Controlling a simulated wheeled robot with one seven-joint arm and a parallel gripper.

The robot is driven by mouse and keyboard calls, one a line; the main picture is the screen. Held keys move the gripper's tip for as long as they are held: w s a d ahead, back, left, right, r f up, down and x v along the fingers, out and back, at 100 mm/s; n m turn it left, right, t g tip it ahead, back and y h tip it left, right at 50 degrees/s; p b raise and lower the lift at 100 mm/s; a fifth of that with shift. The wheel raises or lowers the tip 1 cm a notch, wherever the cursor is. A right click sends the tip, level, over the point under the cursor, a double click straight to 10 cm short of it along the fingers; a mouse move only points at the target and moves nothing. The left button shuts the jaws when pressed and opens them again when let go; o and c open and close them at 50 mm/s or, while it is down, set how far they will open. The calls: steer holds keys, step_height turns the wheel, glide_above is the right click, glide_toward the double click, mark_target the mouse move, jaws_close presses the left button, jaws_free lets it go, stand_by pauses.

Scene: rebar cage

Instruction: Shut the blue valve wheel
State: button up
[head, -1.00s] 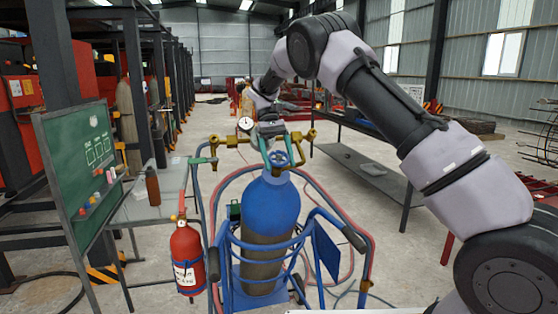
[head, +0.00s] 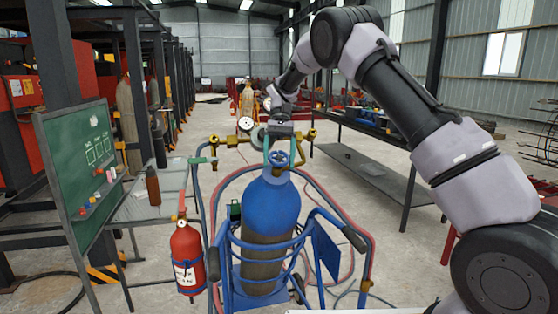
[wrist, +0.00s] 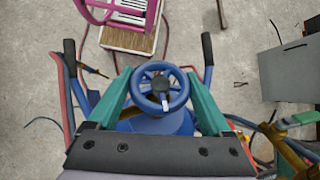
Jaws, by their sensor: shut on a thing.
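The blue valve wheel (head: 279,159) sits on top of the blue gas cylinder (head: 271,207), which stands upright in a blue cart. In the wrist view the spoked wheel (wrist: 160,84) shows from above, between two teal fingers. My gripper (head: 279,150) reaches over the cylinder top with its fingers pointing down. In the wrist view my gripper (wrist: 160,76) is shut on the wheel, one finger at each side of its rim. The valve stem under the wheel is mostly hidden.
Brass fittings (head: 232,141) with round gauges (head: 246,124) lie close behind the wheel. A green chalkboard (head: 85,170) stands further left, and a metal workbench (head: 372,172) stands at the back right.

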steer(key=shift+f, duration=0.15)
steer(key=o, duration=1.2)
steer(key=shift+c, duration=0.2)
steer(key=v, duration=1.1)
